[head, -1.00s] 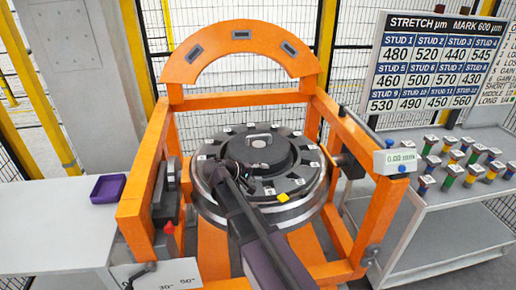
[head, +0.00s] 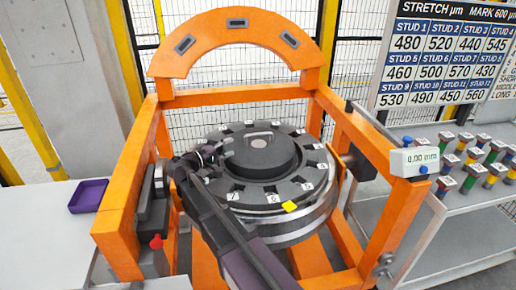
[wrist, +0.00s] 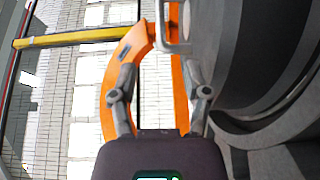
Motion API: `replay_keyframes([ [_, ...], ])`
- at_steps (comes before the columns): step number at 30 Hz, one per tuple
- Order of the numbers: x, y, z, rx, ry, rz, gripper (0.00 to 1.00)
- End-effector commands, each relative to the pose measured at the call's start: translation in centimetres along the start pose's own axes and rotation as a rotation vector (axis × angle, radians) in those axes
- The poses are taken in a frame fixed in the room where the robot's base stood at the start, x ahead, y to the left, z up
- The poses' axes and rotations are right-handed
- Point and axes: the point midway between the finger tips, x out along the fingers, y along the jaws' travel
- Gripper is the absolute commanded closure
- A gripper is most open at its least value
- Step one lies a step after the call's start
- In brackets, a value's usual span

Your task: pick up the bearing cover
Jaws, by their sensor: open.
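The bearing cover (head: 264,153) is a dark round disc with a metal handle (head: 259,140) on top. It sits in the middle of the ring-shaped wheelset (head: 290,225). My gripper (head: 222,148) is open and empty at the left edge of the cover, left of the handle. In the wrist view, the fingers of my gripper (wrist: 162,80) are spread apart with the gantry frame behind them. The grey handle (wrist: 174,46) shows just ahead of the right finger, and the dark cover (wrist: 225,55) fills the right side. Whether a finger touches the handle I cannot tell.
An orange gantry frame (head: 120,220) surrounds the wheelset, with an arch (head: 235,28) behind. A gauge reading 0.00 mm (head: 415,161) is on the right post. A purple tray (head: 88,196) lies on the left table. Coloured studs stand on the right trolley (head: 420,205).

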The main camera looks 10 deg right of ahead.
Motion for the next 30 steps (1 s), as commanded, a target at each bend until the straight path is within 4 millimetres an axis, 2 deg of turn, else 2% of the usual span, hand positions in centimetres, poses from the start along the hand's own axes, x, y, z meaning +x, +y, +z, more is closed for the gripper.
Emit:
replay_keyframes([
  [19,0.1,0.0,-0.3,-0.001,0.005,0.016,0.39],
  [23,1.2,0.1,-0.3,-0.001,0.004,0.015,0.39],
  [30,4.4,0.1,-0.3,-0.001,0.002,0.015,0.39],
])
